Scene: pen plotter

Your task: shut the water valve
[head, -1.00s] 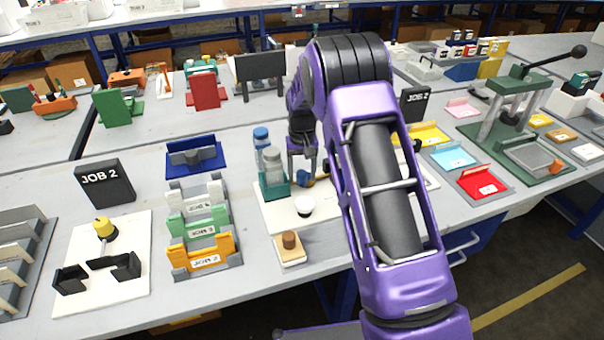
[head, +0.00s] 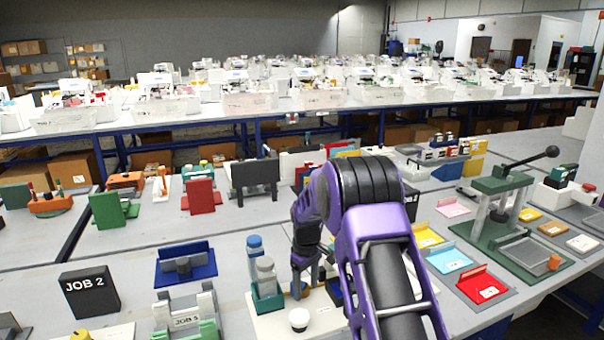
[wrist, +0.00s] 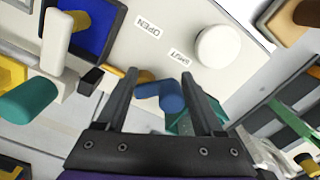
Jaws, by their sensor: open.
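The water valve shows in the wrist view as a blue handle (wrist: 168,97) with a yellow-orange part beside it. It sits by a white board (wrist: 120,45) carrying an OPEN label (wrist: 147,27) and a SHUT label (wrist: 181,58). My gripper (wrist: 160,68) is open, with one finger on either side of the blue handle in the picture. I cannot tell whether either finger touches it. In the head view my gripper (head: 312,272) is low over the white board, and my arm hides part of the valve.
A white round knob (wrist: 218,47) stands on the same board; it also shows in the head view (head: 299,319). Bottles in a green holder (head: 266,285) stand just left of my gripper. A blue stand (head: 186,264) is farther left, and coloured trays (head: 450,257) lie to the right.

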